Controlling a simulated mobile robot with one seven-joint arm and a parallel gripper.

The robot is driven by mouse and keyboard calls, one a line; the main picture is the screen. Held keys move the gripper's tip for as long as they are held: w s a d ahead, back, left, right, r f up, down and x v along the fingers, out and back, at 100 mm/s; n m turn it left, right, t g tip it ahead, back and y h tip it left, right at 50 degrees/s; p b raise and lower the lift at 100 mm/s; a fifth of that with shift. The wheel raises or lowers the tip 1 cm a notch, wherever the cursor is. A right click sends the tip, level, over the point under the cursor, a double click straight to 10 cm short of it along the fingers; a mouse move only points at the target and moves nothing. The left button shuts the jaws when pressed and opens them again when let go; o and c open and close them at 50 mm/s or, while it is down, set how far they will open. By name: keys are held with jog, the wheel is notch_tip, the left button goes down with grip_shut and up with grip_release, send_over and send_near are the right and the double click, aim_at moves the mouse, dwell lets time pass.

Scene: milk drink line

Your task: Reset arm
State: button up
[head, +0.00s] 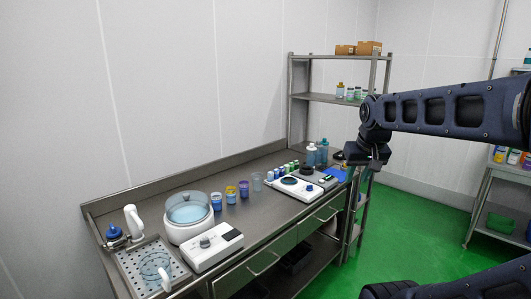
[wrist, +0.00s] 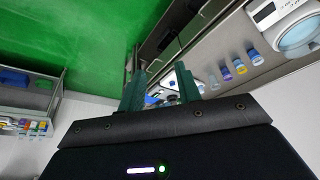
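My gripper (head: 362,176) hangs at the end of my raised dark arm, in front of the right end of the steel counter (head: 262,208) in the head view. In the wrist view my gripper (wrist: 161,80) shows two green fingers standing apart, with a clear gap between them. Nothing is held between them. The counter shows upside down beyond the fingers in the wrist view.
The counter carries a white round-lidded machine (head: 188,217), a white scale (head: 297,188), several colored cups and bottles. A steel shelf rack (head: 335,97) stands behind the gripper. Another rack (head: 498,200) is at the far right. Green floor (head: 430,232) lies open between.

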jog(key=shift+m, duration=0.3)
jog(key=s+f, duration=0.1)
jog(key=s+d+f, duration=0.2)
jog(key=s, duration=0.1)
jog(key=shift+f, duration=0.15)
